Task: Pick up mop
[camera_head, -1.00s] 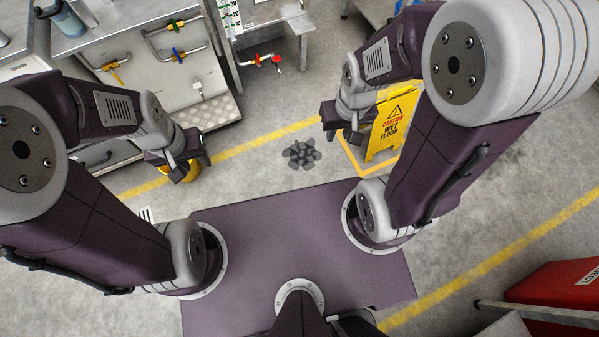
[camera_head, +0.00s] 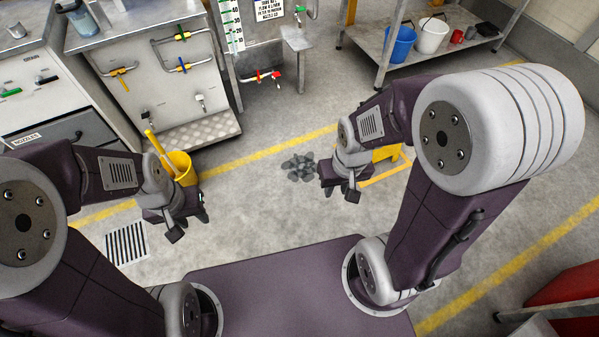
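No mop can be made out for certain. A yellow bucket (camera_head: 183,168) stands on the floor at the left, in front of the metal cabinet. A yellow stick-like handle (camera_head: 155,143) rises from it, leaning left; I cannot tell whether it belongs to a mop. My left gripper (camera_head: 187,226) is open and empty, above the floor and nearer to me than the bucket. My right gripper (camera_head: 341,193) is open and empty, to the right of a dark wet patch (camera_head: 300,167).
A yellow floor sign (camera_head: 386,154) is mostly hidden behind my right arm. A metal shelf (camera_head: 378,43) at the back holds a blue bucket (camera_head: 400,44) and a white bucket (camera_head: 432,36). A floor drain (camera_head: 126,243) lies at left.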

